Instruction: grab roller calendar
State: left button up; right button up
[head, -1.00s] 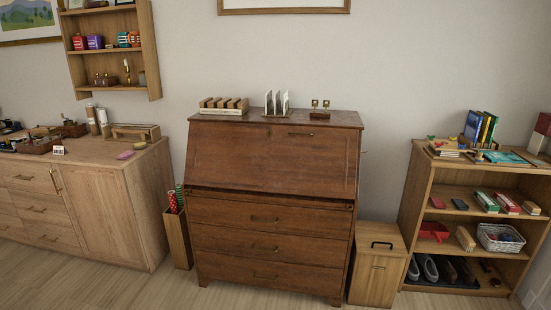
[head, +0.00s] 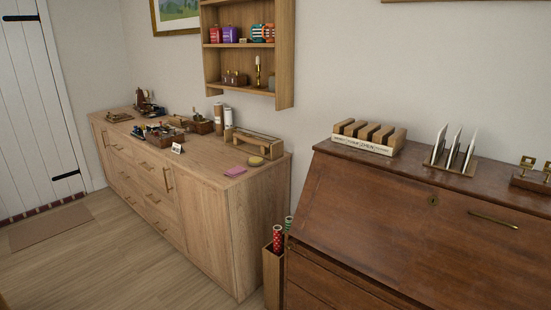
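I cannot tell for certain which object is the roller calendar. A small white card-like block with dark marks (head: 177,148) stands near the front edge of the oak sideboard (head: 205,200). A long wooden holder (head: 255,144) lies on the sideboard's right end. On the brown bureau (head: 370,220), a slotted wooden block with a lettered pale front (head: 366,140) stands at the left of the top. Neither of my grippers is in view.
A pink pad (head: 235,171) and a rack of small items (head: 165,134) are on the sideboard. A wall shelf (head: 285,60) hangs above its right end. A bin with rolled tubes (head: 273,260) stands between sideboard and bureau. The floor (head: 120,250) before the sideboard is clear.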

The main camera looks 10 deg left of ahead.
aim_at(239, 80)
jog(key=i+j+u, duration=0.2)
jog(key=i+u, duration=0.25)
jog(key=i+j+u, duration=0.1)
jog(key=i+u, duration=0.3)
jog(key=i+l+u, duration=0.15)
jog(key=i+u, duration=0.3)
jog(key=i+j+z, duration=0.1)
jog(key=i+z, duration=0.3)
jog(key=i+j+z, duration=0.25)
jog(key=z, duration=0.15)
jog(key=i+j+z, duration=0.4)
